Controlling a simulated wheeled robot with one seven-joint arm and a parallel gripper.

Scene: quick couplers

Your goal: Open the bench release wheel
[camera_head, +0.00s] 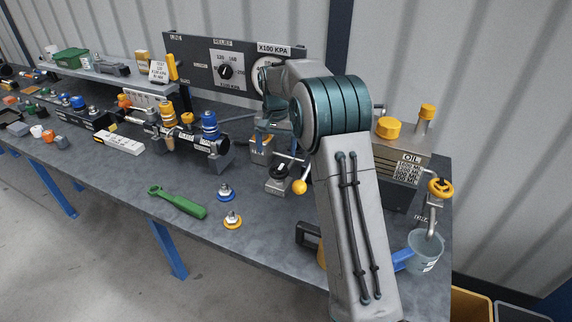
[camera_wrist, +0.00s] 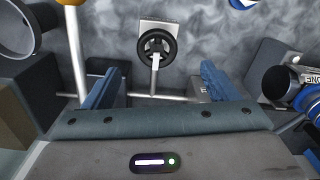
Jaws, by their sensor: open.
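A small black handwheel (camera_wrist: 157,46) sits on a pale plate at the upper middle of the wrist view, with a thin metal stem or pipe running from it toward my gripper. In the head view the black wheel (camera_head: 280,169) stands on the bench left of a yellow ball-ended lever (camera_head: 300,186). My gripper (camera_wrist: 160,84) is open and empty, its two blue-grey fingers wide apart. The wheel lies ahead of the gap between them, apart from both fingers. In the head view my arm hides much of the gripper. An orange handwheel (camera_head: 440,188) stands at the right, above a clear cup.
The gauge panel (camera_head: 210,62) stands behind. A labelled coupling body (camera_wrist: 285,82) is close on the right in the wrist view, and the yellow lever (camera_wrist: 76,40) rises at the left. A green wrench (camera_head: 178,202) and two loose couplers (camera_head: 226,191) lie on the bench (camera_head: 120,178).

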